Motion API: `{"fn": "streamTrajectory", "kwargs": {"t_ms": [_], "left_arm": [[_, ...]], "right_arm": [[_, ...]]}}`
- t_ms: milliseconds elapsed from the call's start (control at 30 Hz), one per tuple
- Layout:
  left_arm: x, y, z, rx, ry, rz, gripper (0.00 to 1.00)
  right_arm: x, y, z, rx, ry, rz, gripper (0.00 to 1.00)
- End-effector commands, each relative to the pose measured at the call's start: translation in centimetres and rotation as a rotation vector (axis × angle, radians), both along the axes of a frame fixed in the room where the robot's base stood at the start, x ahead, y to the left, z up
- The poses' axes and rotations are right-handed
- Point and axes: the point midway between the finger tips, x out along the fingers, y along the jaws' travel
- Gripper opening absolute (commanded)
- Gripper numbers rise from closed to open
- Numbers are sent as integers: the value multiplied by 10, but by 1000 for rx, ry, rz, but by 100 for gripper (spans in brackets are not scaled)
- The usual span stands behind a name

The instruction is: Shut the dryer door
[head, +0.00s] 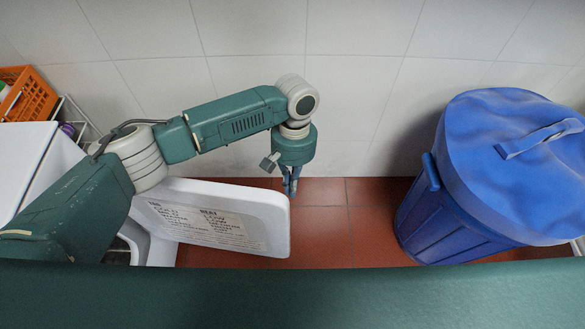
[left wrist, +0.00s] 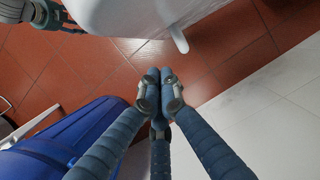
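The dryer door (head: 210,215) is a white panel with printed lettering. It stands open, sticking out to the right from the white dryer (head: 22,165) at the left. My left arm hides much of the dryer's front. My left gripper (head: 290,190) points down at the door's free right end, on its far side towards the wall. Its fingers are together with nothing between them, as the left wrist view (left wrist: 160,78) also shows. There, a white rounded panel, apparently the door (left wrist: 125,15), is above the fingertips with a gap.
A blue lidded bin (head: 470,185) stands at the right on the red tile floor (head: 345,225). A white tiled wall (head: 370,70) closes the back. An orange basket (head: 30,95) is at the upper left. Floor between door and bin is clear.

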Motion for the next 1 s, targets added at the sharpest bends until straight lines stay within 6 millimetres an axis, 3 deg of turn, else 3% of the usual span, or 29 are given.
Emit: {"fn": "streamTrajectory", "kwargs": {"t_ms": [233, 733, 1000], "left_arm": [[-26, 4, 4, -2, -1, -2, 0], [-32, 4, 4, -2, -1, -5, 0], [-62, 11, 10, -1, 5, -57, 0]], "right_arm": [[0, 0, 13, 0, 0, 0, 49], [0, 0, 15, 0, 0, 0, 49], [1, 0, 47, -1, -1, -1, 49]]}}
